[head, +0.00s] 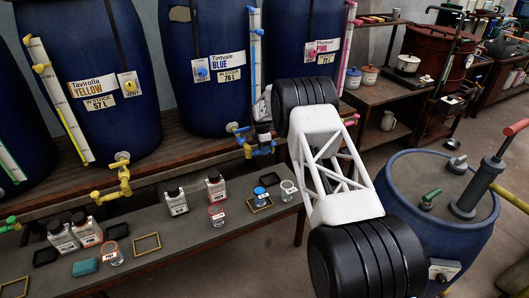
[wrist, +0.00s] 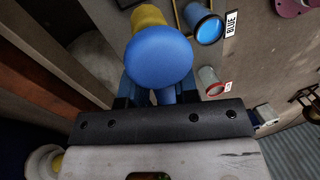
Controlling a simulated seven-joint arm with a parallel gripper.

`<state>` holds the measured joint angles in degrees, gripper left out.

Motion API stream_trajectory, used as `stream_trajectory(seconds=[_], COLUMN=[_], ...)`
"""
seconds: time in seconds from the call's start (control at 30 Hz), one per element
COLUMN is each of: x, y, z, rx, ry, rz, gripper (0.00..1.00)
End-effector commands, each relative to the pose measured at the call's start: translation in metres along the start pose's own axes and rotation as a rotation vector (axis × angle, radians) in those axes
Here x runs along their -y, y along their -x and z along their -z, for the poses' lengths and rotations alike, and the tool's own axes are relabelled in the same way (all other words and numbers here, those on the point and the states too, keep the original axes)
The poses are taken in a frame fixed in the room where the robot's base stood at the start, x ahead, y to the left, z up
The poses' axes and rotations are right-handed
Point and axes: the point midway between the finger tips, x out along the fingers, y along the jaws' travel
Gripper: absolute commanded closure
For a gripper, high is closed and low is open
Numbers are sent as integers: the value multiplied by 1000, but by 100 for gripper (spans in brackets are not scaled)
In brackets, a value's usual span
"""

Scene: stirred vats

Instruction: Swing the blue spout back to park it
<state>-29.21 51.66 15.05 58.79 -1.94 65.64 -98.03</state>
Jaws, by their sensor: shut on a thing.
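The blue spout (head: 264,149) sits low at the front of the blue vat (head: 207,70) labelled Tintvale BLUE, 76 L, above the lower bench. In the wrist view its round blue knob (wrist: 158,57) faces the camera. My gripper (wrist: 160,93) is shut around the stem just below this knob, one finger on each side. In the head view the gripper (head: 262,136) is at the spout, partly hidden by my arm. A cup of blue liquid (wrist: 204,27) stands beside a BLUE label in the wrist view. The spout's outlet is hard to make out.
A yellow spout (head: 122,178) hangs from the yellow vat (head: 100,70) to the left. Several bottles and cups stand on the lower bench, including a clear cup (head: 288,191). A blue drum (head: 425,235) with a stirrer stands at the right. Floor (head: 255,262) is clear before the bench.

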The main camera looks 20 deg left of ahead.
Motion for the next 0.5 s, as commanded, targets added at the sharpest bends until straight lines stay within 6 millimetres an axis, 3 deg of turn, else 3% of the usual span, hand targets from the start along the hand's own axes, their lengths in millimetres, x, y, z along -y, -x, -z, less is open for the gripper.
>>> stream_trajectory(seconds=[0.5], x=[-11], y=[3], z=[2], rx=[27], ry=[134], rz=[-2], gripper=[100])
